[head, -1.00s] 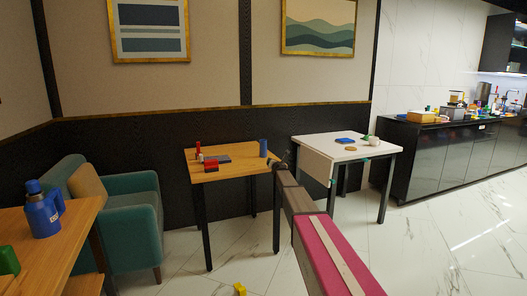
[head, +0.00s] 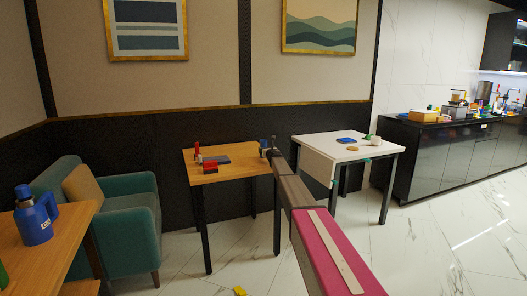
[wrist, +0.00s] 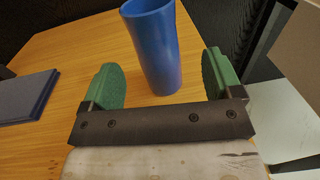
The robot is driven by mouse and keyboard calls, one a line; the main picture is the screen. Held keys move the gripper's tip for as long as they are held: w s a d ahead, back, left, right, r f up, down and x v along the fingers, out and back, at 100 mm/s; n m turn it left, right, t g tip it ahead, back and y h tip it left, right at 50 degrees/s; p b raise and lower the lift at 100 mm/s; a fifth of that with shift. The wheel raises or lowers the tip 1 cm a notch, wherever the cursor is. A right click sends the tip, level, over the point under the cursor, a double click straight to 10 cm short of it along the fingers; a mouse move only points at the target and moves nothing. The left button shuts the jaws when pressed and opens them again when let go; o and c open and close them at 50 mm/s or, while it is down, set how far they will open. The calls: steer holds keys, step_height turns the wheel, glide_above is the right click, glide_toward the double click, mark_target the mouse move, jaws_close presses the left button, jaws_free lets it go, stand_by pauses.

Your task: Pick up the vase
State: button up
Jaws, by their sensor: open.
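The vase (wrist: 155,48) is a plain blue cylinder standing on the wooden table (wrist: 75,45). It also shows in the head view (head: 263,145) near the table's right edge, partly hidden by my gripper (head: 272,147). In the wrist view my gripper (wrist: 162,75) is open and empty, with one green finger to each side of the vase's lower part. The vase stands in line with the gap, just beyond the gripper's dark crossbar. Gaps show between both fingers and the vase.
A dark flat book-like object (wrist: 25,98) lies left of the gripper. A red object (head: 210,166) and a red bottle-like item (head: 197,147) stand farther left on the table. A white table (head: 345,150) is to the right, a teal armchair (head: 130,205) to the left.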

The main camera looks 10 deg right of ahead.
steer(key=w, duration=0.2)
steer(key=w+a, duration=0.1)
steer(key=w, duration=0.2)
steer(key=shift+w+a+r, duration=0.1)
steer(key=shift+w+a, duration=0.1)
steer(key=shift+w, duration=0.15)
steer(key=shift+s, duration=0.1)
steer(key=c, duration=1.1)
